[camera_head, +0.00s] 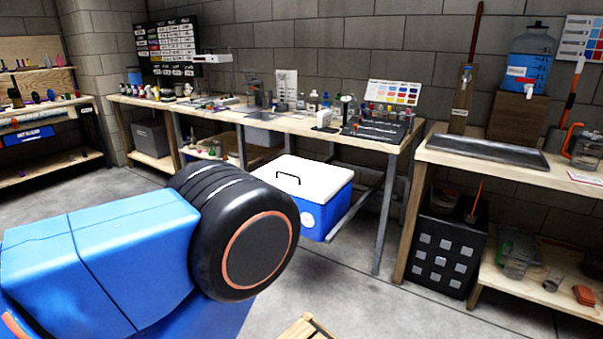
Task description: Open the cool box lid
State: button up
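The cool box (324,215) stands on the floor, partly under the long workbench. It has a blue body with a round white mark on its front. Its white lid (318,179) lies flat and looks shut. A thin dark handle (288,178) rises from the left part of the lid. My own blue and black arm fills the lower left and hides the box's left side and part of its front. My gripper is not in view.
The workbench (372,146) overhangs the box's back, with a metal leg (386,215) to its right. A black crate (447,250) stands under the right bench (437,155). A wooden piece (306,329) shows at the bottom edge. Grey floor (350,285) before the box is clear.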

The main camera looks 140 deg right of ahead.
aim_at(315, 182)
jog(key=z, duration=4.65)
